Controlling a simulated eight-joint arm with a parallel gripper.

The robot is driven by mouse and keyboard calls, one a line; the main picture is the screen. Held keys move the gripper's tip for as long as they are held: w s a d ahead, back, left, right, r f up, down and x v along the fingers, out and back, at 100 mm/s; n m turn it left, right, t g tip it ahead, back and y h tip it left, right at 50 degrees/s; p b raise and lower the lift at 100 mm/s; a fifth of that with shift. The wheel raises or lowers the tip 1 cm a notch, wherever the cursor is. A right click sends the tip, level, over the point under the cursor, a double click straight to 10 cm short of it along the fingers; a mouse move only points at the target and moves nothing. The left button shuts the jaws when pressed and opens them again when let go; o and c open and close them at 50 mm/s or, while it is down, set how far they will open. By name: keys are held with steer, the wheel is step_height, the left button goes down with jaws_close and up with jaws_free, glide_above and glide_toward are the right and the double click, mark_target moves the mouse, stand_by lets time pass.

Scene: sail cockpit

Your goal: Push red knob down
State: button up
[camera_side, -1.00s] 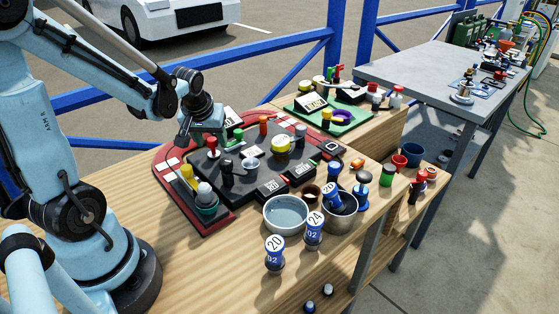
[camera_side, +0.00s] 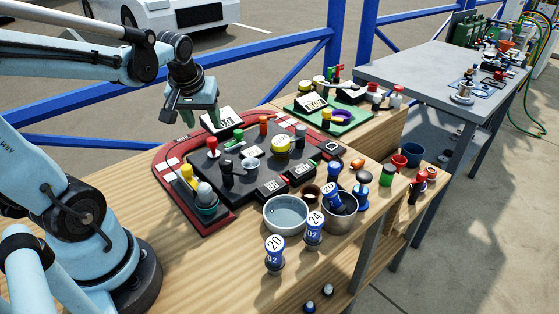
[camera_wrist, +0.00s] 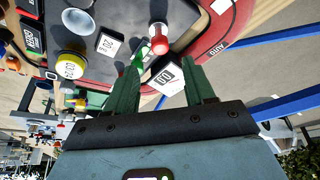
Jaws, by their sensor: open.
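A small red knob (camera_side: 212,143) stands upright at the left part of the dark panel, beside a green lever (camera_side: 238,142). The red knob also shows in the wrist view (camera_wrist: 159,44), on a pale stem, just beyond the fingertips. My gripper (camera_side: 190,118) is open, with green fingers apart and nothing between them. It hangs above the panel's back left edge, behind and above the knob, not touching it. In the wrist view the fingers of my gripper (camera_wrist: 160,72) frame a white display.
A tilted white display (camera_side: 222,120) stands just under the gripper. A yellow knob (camera_side: 281,146) and an orange-red knob (camera_side: 263,124) stand further right. Metal bowls (camera_side: 286,212) and blue-white cylinders (camera_side: 274,250) sit in front. A blue railing (camera_side: 268,55) runs behind.

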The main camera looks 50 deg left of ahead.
steer(key=shift+v, duration=2.05)
steer(key=d+f+m+t+h, duration=0.3)
steer(key=d+m, duration=0.6)
steer(key=d, duration=0.6)
steer(key=shift+w+f+t, duration=0.2)
steer(key=shift+w+t, duration=0.1)
steer(key=shift+t, duration=0.2)
